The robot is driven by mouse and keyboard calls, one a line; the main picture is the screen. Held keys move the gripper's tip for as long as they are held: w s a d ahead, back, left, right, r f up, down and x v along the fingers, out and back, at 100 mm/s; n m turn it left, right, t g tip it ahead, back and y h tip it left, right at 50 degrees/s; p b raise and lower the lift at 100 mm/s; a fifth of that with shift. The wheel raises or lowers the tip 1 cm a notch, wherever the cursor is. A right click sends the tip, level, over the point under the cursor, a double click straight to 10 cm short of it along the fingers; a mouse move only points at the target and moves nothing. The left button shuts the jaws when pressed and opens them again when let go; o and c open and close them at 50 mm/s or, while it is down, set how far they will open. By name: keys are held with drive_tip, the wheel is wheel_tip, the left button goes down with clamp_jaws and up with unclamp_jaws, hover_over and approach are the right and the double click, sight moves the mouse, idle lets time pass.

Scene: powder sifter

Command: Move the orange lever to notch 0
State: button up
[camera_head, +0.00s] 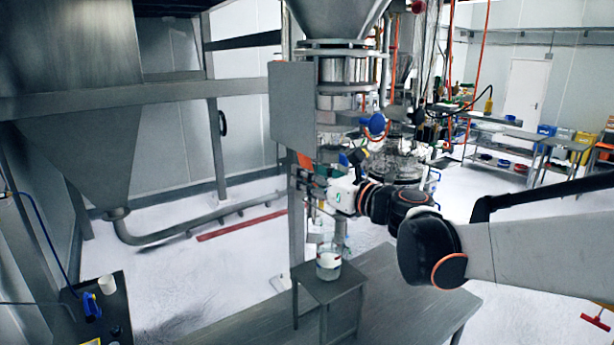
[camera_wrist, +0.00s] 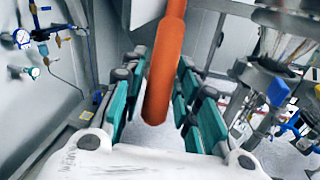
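The orange lever (camera_wrist: 165,70) runs down from the top of the wrist view, its rounded end between the two green-padded fingers of my gripper (camera_wrist: 160,82). The fingers stand apart on either side of the lever. A gap shows on its left; on its right the finger looks very close, and I cannot tell whether it touches. In the head view, my gripper (camera_head: 323,171) is beside the steel column under the hopper, and a small orange part of the lever (camera_head: 304,161) shows at its left. The notches and their numbers cannot be made out.
A blue knob (camera_head: 377,123) juts from the sifter above my gripper. A flat grey panel (camera_head: 291,110) hangs left of the column. A jar (camera_head: 328,265) stands on a small steel table (camera_head: 340,284) below. Gauges with blue valves (camera_wrist: 35,40) are on the left wall.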

clamp_jaws()
drive_tip(key=shift+s+d+r+g+h+p, duration=0.5)
drive_tip(key=shift+s+r+p, duration=0.3)
drive_tip(key=shift+p, duration=0.35)
drive_tip(key=shift+s+d+r, duration=0.1)
drive_tip(key=shift+s+d, duration=0.1)
drive_tip(key=shift+s, duration=0.05)
drive_tip(key=o, duration=0.6)
unclamp_jaws()
drive_tip(key=f+v, duration=0.1)
drive_tip(key=v, duration=0.6)
drive_tip(key=shift+s+d+r, duration=0.2)
drive_tip(key=shift+s+r, duration=0.05)
drive_tip(key=shift+r, duration=0.2)
